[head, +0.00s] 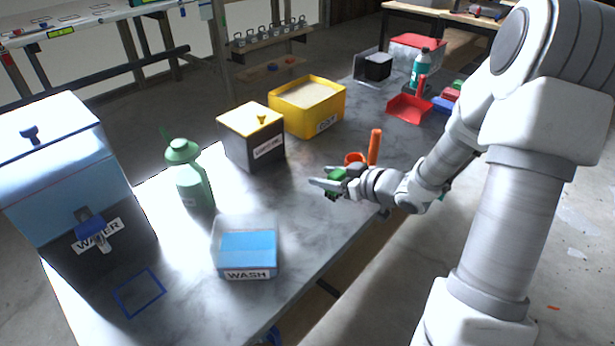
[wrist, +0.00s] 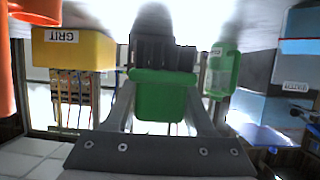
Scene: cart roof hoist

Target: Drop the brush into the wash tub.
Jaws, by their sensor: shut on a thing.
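The brush has a green body and dark bristles. It shows in the head view (head: 336,178) and close up in the wrist view (wrist: 160,98). My gripper (head: 327,184) is shut on the brush and holds it over the right part of the table; its fingers flank the green body in the wrist view (wrist: 162,105). The wash tub (head: 247,275) is a clear-walled box labelled WASH with blue inside. It stands near the table's front edge, to the left of and nearer than my gripper. The brush is apart from the tub.
A green bottle (head: 192,182) stands behind the tub. The water tank (head: 75,185) is at left. A dark box with a yellow lid (head: 252,140), the yellow grit bin (head: 325,115) and an orange upright thing (head: 375,147) stand farther back. Table between gripper and tub looks clear.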

